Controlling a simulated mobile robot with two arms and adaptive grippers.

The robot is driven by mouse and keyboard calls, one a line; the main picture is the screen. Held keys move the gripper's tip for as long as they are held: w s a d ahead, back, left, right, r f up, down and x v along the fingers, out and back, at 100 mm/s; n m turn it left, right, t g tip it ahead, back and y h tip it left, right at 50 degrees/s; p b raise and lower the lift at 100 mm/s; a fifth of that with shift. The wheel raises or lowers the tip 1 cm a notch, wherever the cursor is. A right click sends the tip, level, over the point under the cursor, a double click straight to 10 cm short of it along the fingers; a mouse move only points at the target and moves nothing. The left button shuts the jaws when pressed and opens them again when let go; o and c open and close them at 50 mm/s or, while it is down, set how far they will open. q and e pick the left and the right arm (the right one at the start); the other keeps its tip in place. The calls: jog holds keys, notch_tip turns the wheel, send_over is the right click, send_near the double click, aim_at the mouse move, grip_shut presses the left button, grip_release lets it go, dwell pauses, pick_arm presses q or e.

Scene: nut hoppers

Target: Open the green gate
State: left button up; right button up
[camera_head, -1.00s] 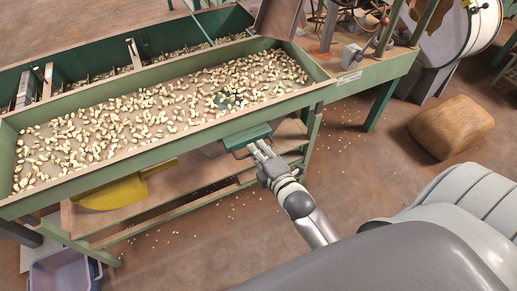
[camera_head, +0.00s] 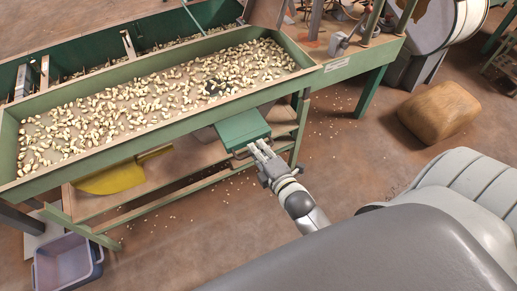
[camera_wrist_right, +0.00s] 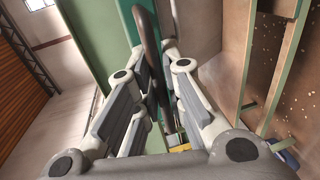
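The green gate (camera_head: 240,128) is a flat green slide sticking out from under the front wall of the nut hopper (camera_head: 160,128). It also shows in the right wrist view (camera_wrist_right: 92,38). My right gripper (camera_head: 258,150) is at its front edge. A dark spot shows among the nuts (camera_head: 140,100) above the gate. My left gripper is not in view.
A yellow scoop-like piece (camera_head: 112,178) lies on the shelf below the hopper. A purple bin (camera_head: 66,262) stands on the floor at lower left. A brown sack (camera_head: 438,112) lies at right. The floor in front of the gate is mostly clear.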

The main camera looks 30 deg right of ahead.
jog(key=o, duration=0.3)
jog(key=v, duration=1.2)
dwell(0.4)
